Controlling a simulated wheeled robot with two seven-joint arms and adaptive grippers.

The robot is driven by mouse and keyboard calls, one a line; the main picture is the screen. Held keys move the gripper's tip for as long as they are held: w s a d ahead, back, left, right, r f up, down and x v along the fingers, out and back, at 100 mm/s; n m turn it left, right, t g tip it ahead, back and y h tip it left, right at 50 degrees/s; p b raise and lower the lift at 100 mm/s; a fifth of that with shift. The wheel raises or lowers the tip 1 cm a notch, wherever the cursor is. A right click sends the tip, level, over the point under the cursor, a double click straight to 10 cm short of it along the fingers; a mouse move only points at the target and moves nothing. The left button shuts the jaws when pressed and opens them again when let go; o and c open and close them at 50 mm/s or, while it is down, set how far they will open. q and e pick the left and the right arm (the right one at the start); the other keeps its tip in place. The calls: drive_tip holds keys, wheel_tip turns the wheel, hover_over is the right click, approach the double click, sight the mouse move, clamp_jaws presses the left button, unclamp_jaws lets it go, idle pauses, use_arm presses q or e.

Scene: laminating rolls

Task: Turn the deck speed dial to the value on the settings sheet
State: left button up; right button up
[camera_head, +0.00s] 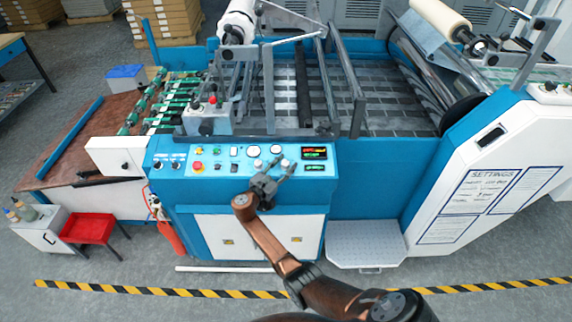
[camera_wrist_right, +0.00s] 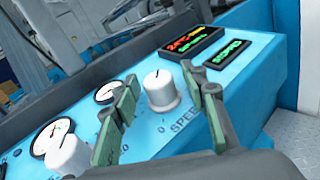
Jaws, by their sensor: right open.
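The white speed dial (camera_wrist_right: 160,93) stands on the blue control panel (camera_head: 225,163), with the partly hidden word SPEED beside it in the right wrist view. My right gripper (camera_head: 274,173) is open in front of the panel. In the right wrist view its green-padded fingers appear on either side of the dial; I cannot tell whether they touch it. The settings sheet (camera_head: 485,185) is on the white housing at the right, headed SETTINGS; its handwritten lines are too small to read. My left gripper is not in view.
A second white knob (camera_wrist_right: 70,155) and round gauges (camera_wrist_right: 52,135) lie to the left of the dial. A lit display (camera_wrist_right: 192,42) and a smaller green one (camera_wrist_right: 227,54) are beyond it. A red emergency button (camera_head: 198,166) sits at the panel's left. A metal step (camera_head: 366,243) stands at the lower right.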

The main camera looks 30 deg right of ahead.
drive_tip(key=v, duration=1.2)
